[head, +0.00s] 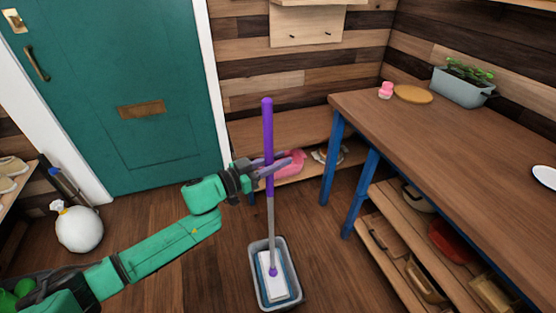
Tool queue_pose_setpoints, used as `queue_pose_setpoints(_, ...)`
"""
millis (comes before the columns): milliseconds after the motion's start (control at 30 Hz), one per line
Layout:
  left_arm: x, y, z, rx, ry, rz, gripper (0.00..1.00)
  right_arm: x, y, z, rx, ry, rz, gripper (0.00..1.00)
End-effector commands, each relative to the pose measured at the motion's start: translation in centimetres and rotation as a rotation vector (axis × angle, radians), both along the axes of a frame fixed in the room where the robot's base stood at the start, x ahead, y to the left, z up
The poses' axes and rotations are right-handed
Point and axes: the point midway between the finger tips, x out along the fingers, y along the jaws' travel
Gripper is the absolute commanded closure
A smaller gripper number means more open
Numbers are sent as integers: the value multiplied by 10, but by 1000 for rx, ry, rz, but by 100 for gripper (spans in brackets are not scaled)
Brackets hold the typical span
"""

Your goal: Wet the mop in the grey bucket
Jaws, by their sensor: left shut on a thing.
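The mop (268,130) has a purple upper handle, a grey lower pole and a flat white head (277,288). It stands nearly upright in the head view. The grey bucket (293,272) stands on the floor below, and the mop head shows inside its rim. I cannot tell whether the mop head touches the bottom or any water. My left gripper (268,169) is shut on the mop's handle, around the lower part of the purple section. My right gripper is not in view.
A wooden table (450,150) with blue legs stands at the right, with shelves of pots below. A low bench (300,135) with a pink item is behind the mop. A white sack (78,228) stands at left near the teal door (140,65). Floor left of the bucket is clear.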

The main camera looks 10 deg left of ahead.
Motion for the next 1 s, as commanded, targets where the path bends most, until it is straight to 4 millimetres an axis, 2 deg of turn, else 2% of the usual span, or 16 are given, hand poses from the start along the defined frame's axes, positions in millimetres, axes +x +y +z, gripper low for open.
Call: queue_pose_setpoints(1000, 0, 0, -6, -1, -1, -1, 100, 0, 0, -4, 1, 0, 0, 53)
